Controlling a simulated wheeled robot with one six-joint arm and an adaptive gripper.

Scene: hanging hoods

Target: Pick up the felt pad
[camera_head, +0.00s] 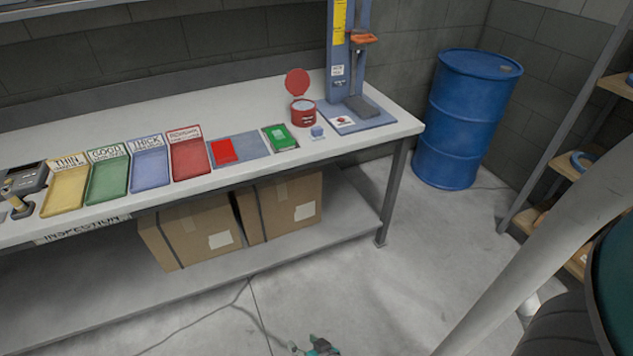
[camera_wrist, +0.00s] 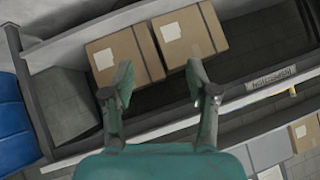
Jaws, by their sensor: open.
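A flat bright red square (camera_head: 223,151) lies on a grey-blue mat (camera_head: 255,146) on the workbench, right of the red tray. A green piece (camera_head: 280,137) lies in a small dark-edged holder to its right. A small blue block (camera_head: 317,132) sits further right. I cannot tell for sure which of these is the felt pad. My gripper (camera_head: 318,347) shows at the bottom edge of the head view, low and in front of the bench, well away from these pieces. In the wrist view my gripper (camera_wrist: 159,68) is open, with nothing between its fingers.
The white workbench (camera_head: 385,130) also carries labelled yellow, green, blue and red trays (camera_head: 190,157), an open red tin (camera_head: 302,111) and a blue test stand (camera_head: 345,60). A blue drum (camera_head: 465,115) stands right. Floor in front is clear.

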